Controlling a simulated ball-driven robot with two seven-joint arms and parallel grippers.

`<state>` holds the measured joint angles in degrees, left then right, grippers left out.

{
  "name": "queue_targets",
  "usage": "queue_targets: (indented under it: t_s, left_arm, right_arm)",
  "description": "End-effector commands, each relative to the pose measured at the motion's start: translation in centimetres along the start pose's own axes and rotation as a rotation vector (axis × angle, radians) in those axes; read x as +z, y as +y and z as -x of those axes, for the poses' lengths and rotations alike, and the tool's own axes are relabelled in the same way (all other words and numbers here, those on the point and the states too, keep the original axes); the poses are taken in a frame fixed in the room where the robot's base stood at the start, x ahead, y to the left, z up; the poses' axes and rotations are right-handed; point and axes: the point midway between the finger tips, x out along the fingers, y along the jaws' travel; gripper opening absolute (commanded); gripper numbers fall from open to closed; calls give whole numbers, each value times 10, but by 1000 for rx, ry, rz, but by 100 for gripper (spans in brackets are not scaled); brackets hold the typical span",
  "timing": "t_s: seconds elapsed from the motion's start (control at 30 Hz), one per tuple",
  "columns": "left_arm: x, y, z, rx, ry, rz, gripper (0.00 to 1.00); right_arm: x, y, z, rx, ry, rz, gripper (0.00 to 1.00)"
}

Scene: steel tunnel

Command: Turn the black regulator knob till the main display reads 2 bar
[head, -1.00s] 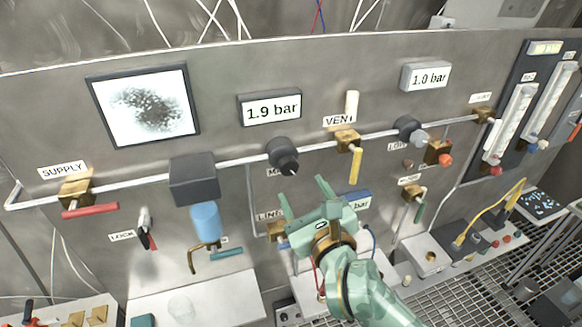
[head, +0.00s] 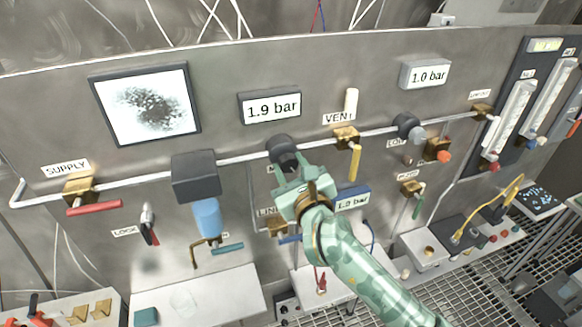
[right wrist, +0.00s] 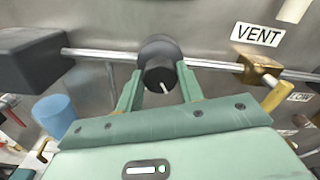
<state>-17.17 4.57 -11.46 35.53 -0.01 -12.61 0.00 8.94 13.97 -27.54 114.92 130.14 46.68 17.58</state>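The black regulator knob (head: 282,150) sits on the pipe below the main display (head: 271,107), which reads 1.9 bar. In the right wrist view the knob (right wrist: 160,65) points towards me with a white mark on its face. My right gripper (head: 287,168) is at the knob. In the right wrist view its two green fingers (right wrist: 160,80) stand on either side of the knob, open around it; I cannot tell whether they touch it. The fingers hide the lower part of the knob in the head view. My left gripper is not in view.
The yellow-handled VENT valve (head: 347,138) is just right of the knob, and a dark box (head: 196,176) with a blue cylinder (head: 207,219) is to its left. A second display (head: 426,74) reads 1.0 bar above another dark knob (head: 407,125).

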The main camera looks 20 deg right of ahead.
Motion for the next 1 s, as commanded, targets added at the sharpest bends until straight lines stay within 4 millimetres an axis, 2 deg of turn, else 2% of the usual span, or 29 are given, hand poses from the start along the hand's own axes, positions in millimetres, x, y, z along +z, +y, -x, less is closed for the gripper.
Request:
queue_targets:
  t_s: [0.23,0.5,0.53,0.6,0.87,1.0]
  left_arm:
    - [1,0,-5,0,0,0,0]
    - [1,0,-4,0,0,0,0]
    - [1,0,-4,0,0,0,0]
    - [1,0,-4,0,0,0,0]
    - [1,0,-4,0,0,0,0]
    - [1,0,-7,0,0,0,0]
  right_arm:
    - [-1,0,0,0,0,-134,15]
    - [0,0,0,0,1,-147,15]
    - [0,0,0,0,1,-146,46]
    - [0,0,0,0,1,-146,59]
    - [0,0,1,0,1,-146,59]
    - [-2,0,12,0,1,-146,59]
